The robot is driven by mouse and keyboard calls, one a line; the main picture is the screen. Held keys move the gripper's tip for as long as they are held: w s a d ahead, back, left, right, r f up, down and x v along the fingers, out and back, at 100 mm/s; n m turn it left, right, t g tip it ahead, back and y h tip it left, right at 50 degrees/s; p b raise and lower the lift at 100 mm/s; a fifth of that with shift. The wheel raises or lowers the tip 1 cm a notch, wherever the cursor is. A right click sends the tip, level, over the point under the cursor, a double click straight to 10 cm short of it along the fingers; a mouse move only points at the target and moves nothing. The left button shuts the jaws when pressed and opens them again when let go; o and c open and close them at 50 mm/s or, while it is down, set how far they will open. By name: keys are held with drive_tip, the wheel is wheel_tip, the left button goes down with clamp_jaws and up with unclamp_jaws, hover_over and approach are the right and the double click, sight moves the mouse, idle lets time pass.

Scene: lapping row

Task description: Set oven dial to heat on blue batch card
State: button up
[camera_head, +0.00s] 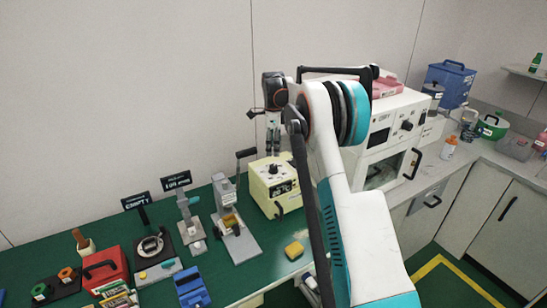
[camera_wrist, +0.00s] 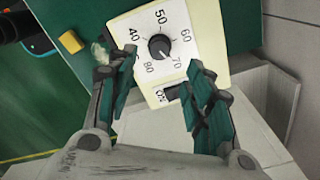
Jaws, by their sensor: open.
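A cream box (camera_head: 262,195) stands on the green bench with a black dial (camera_head: 275,170) on top and a "20°C" readout on its front. In the wrist view the dial (camera_wrist: 160,47) sits on a white scale (camera_wrist: 143,30) marked 40 to 80. Its pointer seems to face near 70, but is hard to read. My gripper (camera_head: 272,150) hangs above the box, pointing down. In the wrist view my gripper (camera_wrist: 158,75) is open and empty, its fingers apart to either side below the dial. A white oven (camera_head: 380,140) with its own black knob (camera_head: 407,125) stands to the right. I cannot make out a blue batch card.
A black switch (camera_wrist: 175,92) lies beside the dial scale. A lever press (camera_head: 232,222), a red box (camera_head: 103,268), a blue block (camera_head: 192,289) and a yellow block (camera_head: 294,249) stand on the bench. A blue crate (camera_head: 450,83) is at the far right.

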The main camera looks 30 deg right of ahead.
drive_tip(key=shift+r, duration=1.85)
drive_tip(key=s+a+r+n+t+b, duration=0.1)
drive_tip(key=s+a+r+n+t, duration=0.1)
drive_tip(key=s+a+r+n, duration=0.6)
drive_tip(key=s+a+r+n+t+b, duration=0.1)
drive_tip(key=s+a+r+n, duration=0.5)
drive_tip(key=s, duration=0.5)
drive_tip(key=s+a+f+n+t, duration=0.1)
drive_tip(key=s+a+f+n, duration=0.2)
drive_tip(key=s, duration=0.5)
drive_tip(key=s+a+f+n+t+b, duration=0.1)
drive_tip(key=s+a+f+n, duration=0.2)
drive_tip(key=s, duration=0.5)
drive_tip(key=s+a+f+n+t+b, duration=0.1)
drive_tip(key=s+a+f+n+t, duration=0.1)
drive_tip(key=s, duration=0.7)
wheel_tip(320, 180, down, 4)
drive_tip(key=shift+a+r+n, duration=0.25)
drive_tip(key=shift+a+n, duration=0.35)
drive_tip(key=shift+n, duration=0.6)
